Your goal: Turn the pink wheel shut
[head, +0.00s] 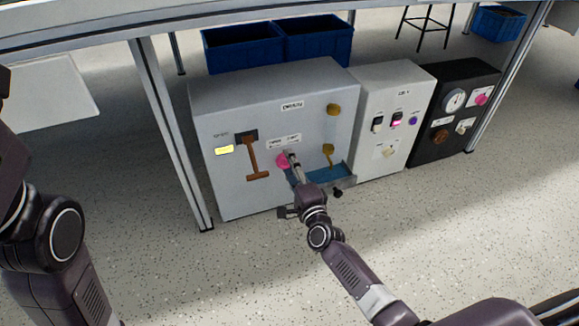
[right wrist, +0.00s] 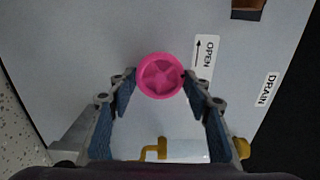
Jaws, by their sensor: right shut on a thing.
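The pink wheel (head: 282,161) is on the front of the large grey cabinet (head: 235,190), above a blue tray. In the right wrist view the round, spoked wheel (right wrist: 160,75) faces the camera, beside a label reading OPEN with an arrow. My right gripper (head: 291,158) reaches the wheel from the front. In the right wrist view its two fingers (right wrist: 159,79) are on either side of the wheel, shut on its rim. My right gripper partly covers the wheel in the head view. My left arm shows at the left edge; its gripper is out of view.
An orange T-shaped handle (head: 256,160) is left of the wheel. Yellow fittings (head: 328,150) and the tray (head: 335,177) are to its right. White (head: 390,152) and black (head: 425,149) panels stand farther right. A table leg (head: 172,130) stands left of the cabinet.

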